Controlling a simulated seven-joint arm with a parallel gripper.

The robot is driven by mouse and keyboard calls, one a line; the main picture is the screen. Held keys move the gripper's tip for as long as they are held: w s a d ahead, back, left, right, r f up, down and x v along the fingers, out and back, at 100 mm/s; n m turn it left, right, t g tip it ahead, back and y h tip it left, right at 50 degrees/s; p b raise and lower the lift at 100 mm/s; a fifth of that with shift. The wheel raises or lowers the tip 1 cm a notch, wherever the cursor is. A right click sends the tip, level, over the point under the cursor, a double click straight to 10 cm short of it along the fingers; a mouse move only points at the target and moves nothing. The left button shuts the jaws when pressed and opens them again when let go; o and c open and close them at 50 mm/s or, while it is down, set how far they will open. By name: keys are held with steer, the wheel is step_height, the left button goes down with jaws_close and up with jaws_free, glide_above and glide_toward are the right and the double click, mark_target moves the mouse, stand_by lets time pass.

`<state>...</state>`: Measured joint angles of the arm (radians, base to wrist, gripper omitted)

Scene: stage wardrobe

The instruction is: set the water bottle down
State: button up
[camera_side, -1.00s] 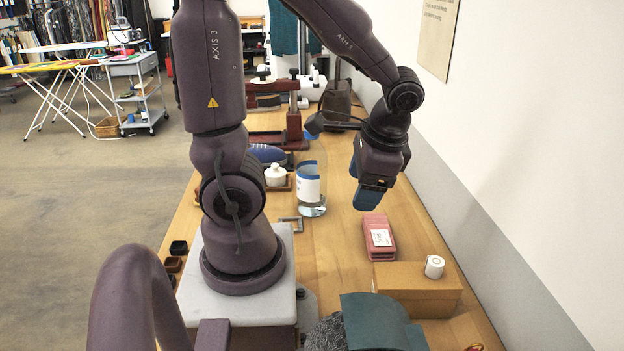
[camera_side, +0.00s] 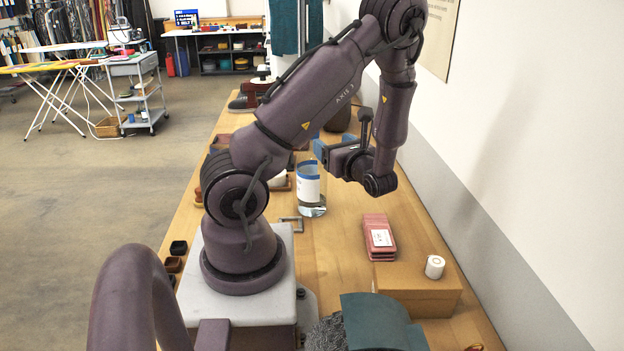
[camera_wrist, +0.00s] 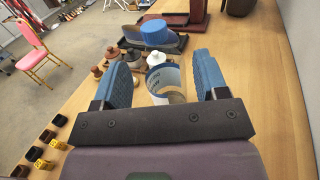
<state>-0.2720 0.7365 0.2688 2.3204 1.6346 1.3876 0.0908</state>
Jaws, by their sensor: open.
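The water bottle (camera_side: 309,190) is a clear cylinder with a blue band and a white label. It stands upright on the wooden table, right of my arm's base in the side view. My gripper (camera_side: 322,149) is open, tipped toward level, with its blue fingers near the bottle's top. In the wrist view the bottle (camera_wrist: 166,80) appears between the two spread fingers, with a gap on each side. Whether the fingers are at the bottle's height or above it, I cannot tell. The bottle's lower part is partly hidden in the wrist view by the gripper body.
A pink stack (camera_side: 379,237) and a tan box (camera_side: 418,288) with a white roll (camera_side: 434,267) stand nearer the camera. A white stoppered jar (camera_wrist: 183,58) and a blue-topped item (camera_wrist: 155,32) are beyond the bottle. A wall runs along the right. Table right of the bottle is clear.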

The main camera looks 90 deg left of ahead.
mark_target(318, 134)
steer(key=x, duration=0.3)
steer(key=shift+s+a, duration=0.25)
steer(key=shift+a, duration=0.1)
steer(key=shift+s+x, duration=0.15)
steer(key=shift+x, duration=1.25)
steer(key=shift+s+x, duration=0.2)
steer(key=shift+x, duration=1.15)
steer(key=shift+d, duration=0.15)
jaws_close()
steer(key=shift+r, duration=0.1)
